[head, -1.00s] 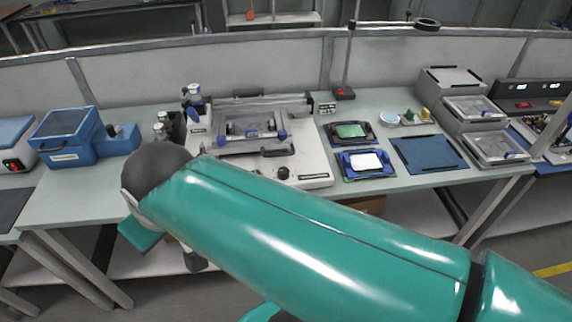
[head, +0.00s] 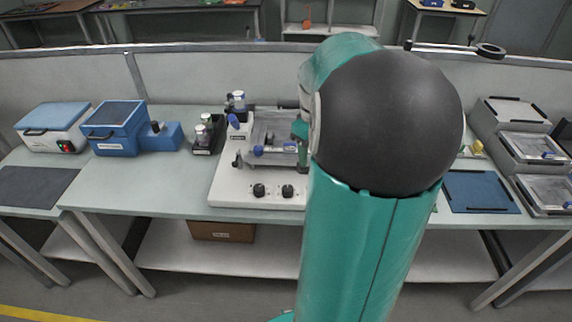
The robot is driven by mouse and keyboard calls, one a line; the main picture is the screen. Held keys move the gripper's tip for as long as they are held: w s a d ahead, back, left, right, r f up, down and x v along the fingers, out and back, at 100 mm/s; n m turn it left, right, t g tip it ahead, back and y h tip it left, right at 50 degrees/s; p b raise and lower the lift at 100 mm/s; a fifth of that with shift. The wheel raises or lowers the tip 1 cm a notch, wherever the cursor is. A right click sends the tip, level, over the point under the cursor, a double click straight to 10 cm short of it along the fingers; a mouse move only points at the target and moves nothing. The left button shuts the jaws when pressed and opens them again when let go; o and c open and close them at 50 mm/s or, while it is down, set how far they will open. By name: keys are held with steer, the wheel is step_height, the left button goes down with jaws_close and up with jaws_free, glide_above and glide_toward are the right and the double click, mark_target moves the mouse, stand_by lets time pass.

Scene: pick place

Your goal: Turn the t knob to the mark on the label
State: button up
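A white bench-top machine (head: 228,192) stands on the middle table, with a grey frame and blue-ended handles on top. On its front face are two small black knobs, a left knob (head: 259,190) and a right knob (head: 287,190). I cannot tell which is the t knob. Any label or mark by the knobs is too small to read. My teal arm and its large black joint cover the machine's right part. A small teal part of my arm shows just left of the joint, over the machine. My gripper cannot be made out behind the arm.
A blue box unit (head: 116,130) and a white box with a blue lid (head: 52,128) stand left. A black rack with bottles (head: 206,135) stands beside the machine. A blue mat (head: 480,192) and grey trays (head: 535,147) lie right.

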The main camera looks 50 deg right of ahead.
steer(key=f, duration=0.4)
steer(key=d+f, duration=0.1)
steer(key=f, duration=0.4)
steer(key=s+d+f, duration=0.1)
steer(key=f, duration=0.4)
steer(key=shift+f, duration=0.25)
steer(key=c, duration=1)
